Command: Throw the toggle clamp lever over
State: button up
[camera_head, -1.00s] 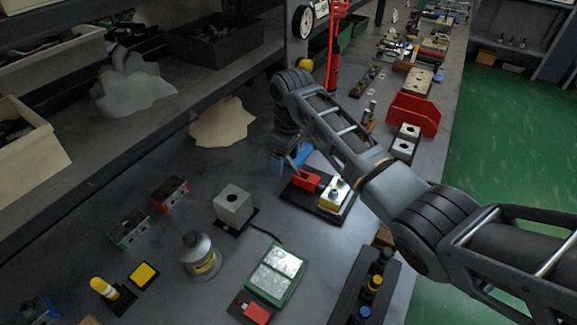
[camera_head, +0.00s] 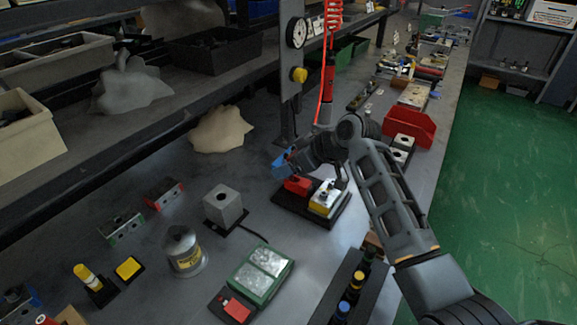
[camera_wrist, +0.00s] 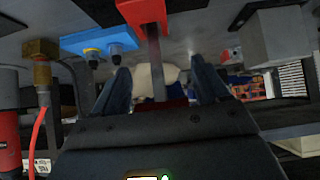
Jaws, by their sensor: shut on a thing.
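The toggle clamp (camera_head: 297,185) shows as a red body on a black base plate, beside a yellow-and-white block (camera_head: 324,199). In the wrist view a red part (camera_wrist: 142,11) is at the top edge, and the clamp's grey lever bar (camera_wrist: 156,62) runs from it down between my fingers, to a red end close to the palm. My gripper (camera_wrist: 160,75) is shut on the lever. In the head view my gripper (camera_head: 298,158) is just above and behind the clamp; my wrist hides most of the lever and the grasp there.
A blue unit with knobs (camera_wrist: 100,42) is close by my gripper in the wrist view. A grey block (camera_head: 223,205) stands left of the clamp, a green-framed box (camera_head: 261,272) in front. A red bin (camera_head: 410,125) and a hanging red tool (camera_head: 327,88) are behind.

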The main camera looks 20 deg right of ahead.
jog(key=shift+s+d+t, duration=0.1)
jog(key=shift+d+t, duration=0.05)
jog(key=shift+t, duration=0.15)
dwell(0.4)
jog(key=o, duration=1.4)
jog(key=shift+s, duration=0.1)
jog(key=v, duration=0.7)
jog(key=shift+s+d+r+b, duration=0.2)
jog(key=shift+d+b, duration=0.05)
jog(key=shift+b, duration=0.2)
